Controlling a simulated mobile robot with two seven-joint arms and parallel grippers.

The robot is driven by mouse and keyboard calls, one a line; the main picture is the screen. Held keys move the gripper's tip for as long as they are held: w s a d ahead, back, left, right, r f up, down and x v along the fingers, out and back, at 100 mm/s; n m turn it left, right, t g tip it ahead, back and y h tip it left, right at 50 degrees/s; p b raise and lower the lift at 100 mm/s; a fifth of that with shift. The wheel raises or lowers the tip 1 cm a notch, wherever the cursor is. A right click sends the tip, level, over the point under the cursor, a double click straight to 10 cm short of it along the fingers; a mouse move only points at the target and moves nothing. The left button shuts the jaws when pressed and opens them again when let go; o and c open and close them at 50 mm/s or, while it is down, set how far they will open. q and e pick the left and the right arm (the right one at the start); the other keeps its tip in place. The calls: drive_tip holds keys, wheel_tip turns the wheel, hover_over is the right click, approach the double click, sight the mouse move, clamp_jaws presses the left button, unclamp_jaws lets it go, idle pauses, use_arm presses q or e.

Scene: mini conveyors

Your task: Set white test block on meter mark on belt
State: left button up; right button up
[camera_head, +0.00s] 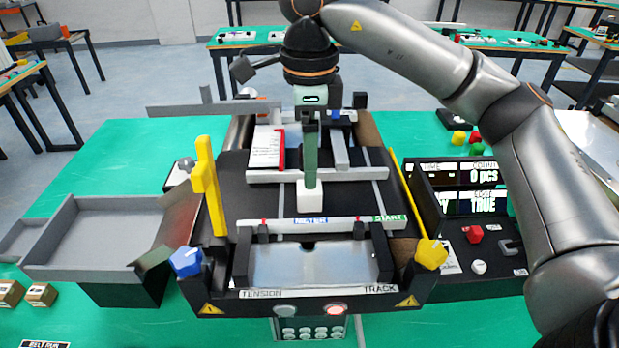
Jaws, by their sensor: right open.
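The white test block (310,199) is upright on the dark belt (270,200), just behind the white strip that carries the blue METER label (311,220). The block lines up with that label from left to right. My right gripper (310,182) points straight down over the block, with its green fingers at the block's top. The gripper is open; the fingers overlap in this view, so I cannot tell whether one touches the block. My left gripper is not in view.
A yellow post (208,187) stands left of the belt, and a grey crossbar (320,175) spans it behind the block. A grey tray (100,235) is at the left. The counter display (470,190) reads 0 pcs and TRUE. A green START label (388,218) is right of METER.

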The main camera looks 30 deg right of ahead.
wheel_tip(320, 180, up, 6)
drive_tip(key=shift+p, duration=0.7)
